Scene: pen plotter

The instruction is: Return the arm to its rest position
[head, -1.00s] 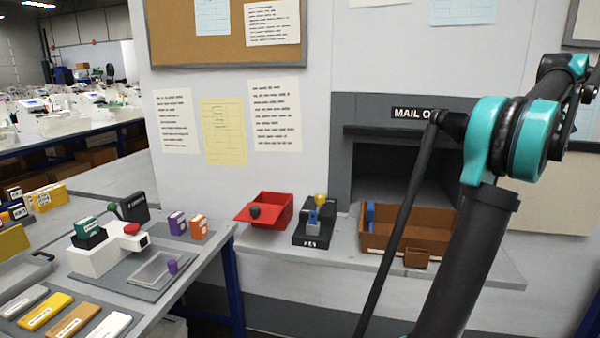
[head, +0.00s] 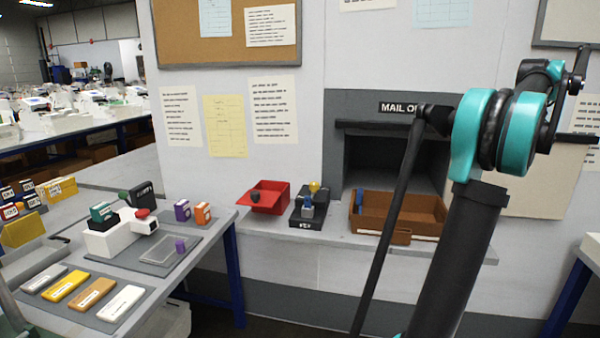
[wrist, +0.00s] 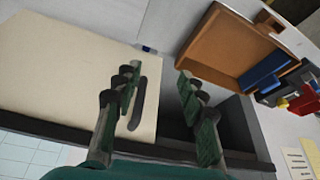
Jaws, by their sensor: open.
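My gripper (wrist: 160,88) shows in the wrist view with its two dark green fingers spread apart. Nothing is between them. Behind the fingers are a beige panel and a dark grey opening, both apart from them as far as I can tell. In the head view my arm (head: 490,140) is folded, with a teal and black joint at the right in front of the mail slot wall. The gripper itself does not show clearly in the head view.
A brown tray (head: 400,235) with a blue item sits on the shelf under the mail opening (head: 390,165); a black stamp stand (head: 308,215) and red bin (head: 268,200) stand left of it. A cluttered grey table (head: 60,250) is at left. A white table edge (head: 590,250) is at right.

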